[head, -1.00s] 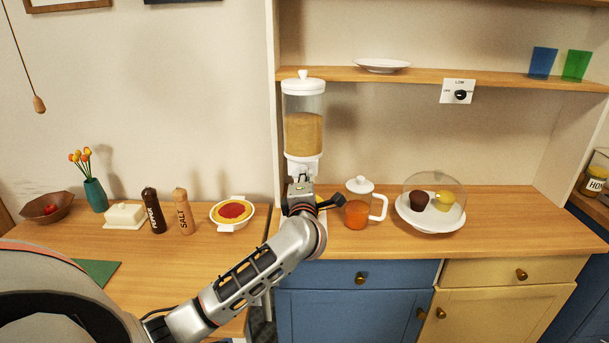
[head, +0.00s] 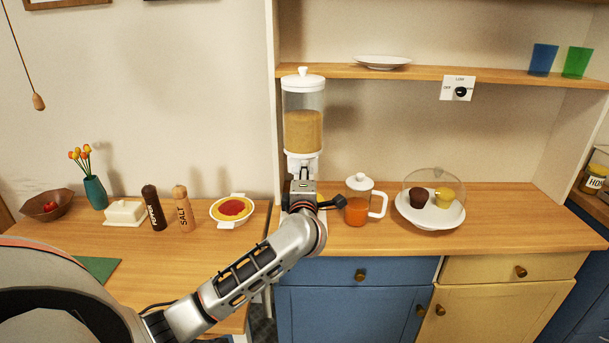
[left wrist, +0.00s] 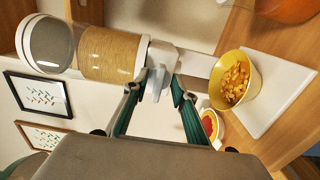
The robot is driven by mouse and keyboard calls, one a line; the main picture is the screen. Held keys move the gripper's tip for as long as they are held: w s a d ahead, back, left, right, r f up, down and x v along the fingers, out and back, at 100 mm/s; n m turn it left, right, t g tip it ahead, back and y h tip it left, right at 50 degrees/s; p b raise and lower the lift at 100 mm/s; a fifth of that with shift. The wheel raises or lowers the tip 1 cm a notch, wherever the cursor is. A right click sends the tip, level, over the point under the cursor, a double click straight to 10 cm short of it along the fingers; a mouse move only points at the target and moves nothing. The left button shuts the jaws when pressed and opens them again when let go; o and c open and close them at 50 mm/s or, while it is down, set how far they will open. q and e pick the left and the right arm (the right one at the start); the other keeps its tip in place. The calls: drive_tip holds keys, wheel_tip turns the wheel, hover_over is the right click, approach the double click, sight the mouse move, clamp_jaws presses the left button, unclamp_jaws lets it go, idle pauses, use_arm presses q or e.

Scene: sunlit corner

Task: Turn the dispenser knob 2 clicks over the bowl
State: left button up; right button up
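The dispenser (head: 303,130) stands at the left end of the counter, its clear hopper partly filled with tan grain under a white lid. It shows sideways in the left wrist view (left wrist: 110,55). Its white knob (left wrist: 157,82) lies between the fingertips of my left gripper (left wrist: 156,86), which look apart, with a gap on either side. In the head view my left gripper (head: 302,188) is in front of the dispenser's lower part and hides the knob. The yellow bowl (left wrist: 252,84) holds orange-brown pieces and sits on the dispenser's white base (left wrist: 285,90). My right gripper is not in view.
Right of the dispenser stand a glass pitcher (head: 358,208) with orange liquid and a domed cake stand (head: 430,220). A pie dish (head: 232,222) is on the lower table at left. A shelf (head: 350,73) runs above the counter. The counter front is clear.

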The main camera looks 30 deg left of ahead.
use_arm(q)
drive_tip(key=v, duration=1.2)
drive_tip(key=shift+s+a+r, duration=0.1)
drive_tip(key=shift+s, duration=0.05)
idle(0.4)
